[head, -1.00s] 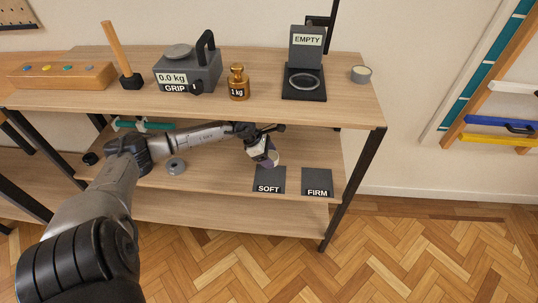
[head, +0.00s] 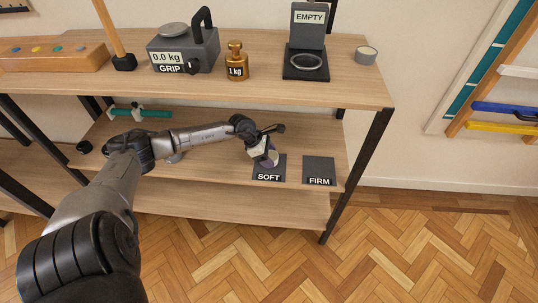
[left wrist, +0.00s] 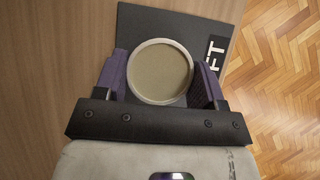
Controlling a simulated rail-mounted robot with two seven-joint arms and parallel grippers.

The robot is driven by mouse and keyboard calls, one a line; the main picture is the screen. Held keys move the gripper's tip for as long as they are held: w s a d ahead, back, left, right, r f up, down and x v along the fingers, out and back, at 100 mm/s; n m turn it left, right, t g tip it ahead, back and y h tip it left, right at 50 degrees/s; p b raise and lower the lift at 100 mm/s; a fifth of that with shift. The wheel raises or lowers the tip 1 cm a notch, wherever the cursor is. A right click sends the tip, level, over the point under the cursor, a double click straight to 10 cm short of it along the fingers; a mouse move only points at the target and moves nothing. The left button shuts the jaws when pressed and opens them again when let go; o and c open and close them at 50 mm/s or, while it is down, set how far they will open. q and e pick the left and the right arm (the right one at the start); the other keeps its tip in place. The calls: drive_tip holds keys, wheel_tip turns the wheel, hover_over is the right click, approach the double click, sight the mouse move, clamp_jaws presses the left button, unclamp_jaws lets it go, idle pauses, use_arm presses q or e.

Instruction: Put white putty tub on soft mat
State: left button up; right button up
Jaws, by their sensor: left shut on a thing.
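My left gripper (head: 267,157) is shut on a round tub with a pale rim and a beige top; the tub shows clearly between the two purple fingers in the left wrist view (left wrist: 162,72). In the head view the fingers mostly hide the tub. The dark square mat labelled SOFT (head: 281,170) lies on the middle shelf. The tub is over this mat, whose corner also shows in the left wrist view (left wrist: 140,20). I cannot tell whether the tub touches it. My right gripper is not in view.
A mat labelled FIRM (head: 319,168) lies to the right, by the shelf end. The upper shelf (head: 270,92) overhangs behind the arm. It bears a grip gauge (head: 184,50), a brass weight (head: 236,62), a stand labelled EMPTY (head: 306,45) and another tub (head: 366,56).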

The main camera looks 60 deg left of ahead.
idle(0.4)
use_arm(q)
drive_tip(key=shift+f, duration=0.4)
drive_tip(key=o, duration=1.2)
drive_tip(key=shift+c, duration=0.2)
drive_tip(key=shift+r, duration=0.25)
drive_tip(key=shift+r, duration=0.15)
wheel_tip(320, 180, up, 5)
drive_tip(key=p, duration=0.5)
drive_tip(key=shift+r, duration=0.1)
drive_tip(key=shift+r, duration=0.15)
